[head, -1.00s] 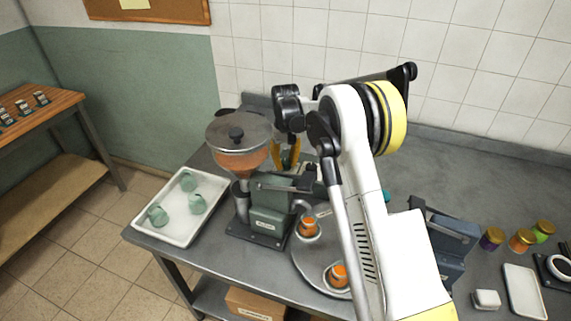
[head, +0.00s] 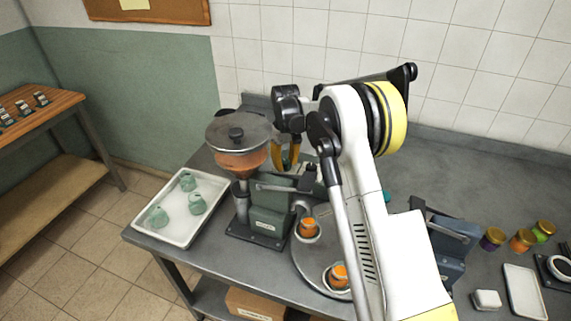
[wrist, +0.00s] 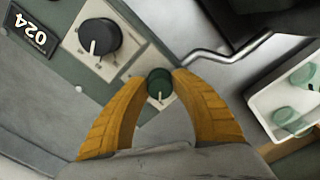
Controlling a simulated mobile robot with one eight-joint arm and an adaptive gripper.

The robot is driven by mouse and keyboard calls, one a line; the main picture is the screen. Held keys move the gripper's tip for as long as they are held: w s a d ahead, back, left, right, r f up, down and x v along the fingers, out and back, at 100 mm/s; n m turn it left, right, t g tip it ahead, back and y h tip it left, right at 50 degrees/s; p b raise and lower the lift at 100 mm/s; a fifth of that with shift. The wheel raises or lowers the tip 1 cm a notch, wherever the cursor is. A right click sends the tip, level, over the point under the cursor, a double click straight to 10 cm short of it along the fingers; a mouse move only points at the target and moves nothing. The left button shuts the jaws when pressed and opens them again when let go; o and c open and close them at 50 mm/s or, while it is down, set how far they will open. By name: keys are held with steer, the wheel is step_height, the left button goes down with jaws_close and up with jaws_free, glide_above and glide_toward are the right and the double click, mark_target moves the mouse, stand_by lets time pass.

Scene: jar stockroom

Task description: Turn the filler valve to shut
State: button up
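The filler machine (head: 268,222) is a green-grey body with a lidded hopper (head: 238,150) of orange contents, standing on the bench. In the wrist view a small dark green knob (wrist: 159,82) with a pale pointer mark sits on a pale plate of its panel. A larger black dial (wrist: 98,37) with a white pointer is beside it. I cannot read which one is labelled as the valve. My gripper (wrist: 160,80) has yellow fingers, one tip on each side of the green knob, seemingly touching it. In the head view my gripper (head: 286,160) is behind the machine, partly hidden by it.
A white tray (head: 168,232) with green jars stands left of the machine. A round turntable (head: 312,264) with orange-filled jars is at its right. A bent metal rod (wrist: 222,52) is close to my right finger. Coloured-lid jars (head: 521,241) stand far right.

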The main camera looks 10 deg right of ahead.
mark_target(286, 162)
steer(key=o, duration=0.3)
step_height(286, 162, up, 12)
stand_by(0.5)
steer(key=s+r+m+t+b, duration=0.1)
steer(key=s+r+t, duration=0.1)
steer(key=s+r, duration=0.5)
steer(key=s+r+m+t+b, duration=0.1)
steer(key=s+r+t, duration=0.15)
steer(key=s, duration=0.85)
steer(key=s+f+m+t+b, duration=0.1)
steer(key=s+f, duration=0.2)
steer(key=s, duration=0.7)
steer(key=s+f+m+t+b, duration=0.1)
steer(key=s+f, duration=0.3)
steer(key=s, duration=0.6)
steer(key=shift+m, duration=0.3)
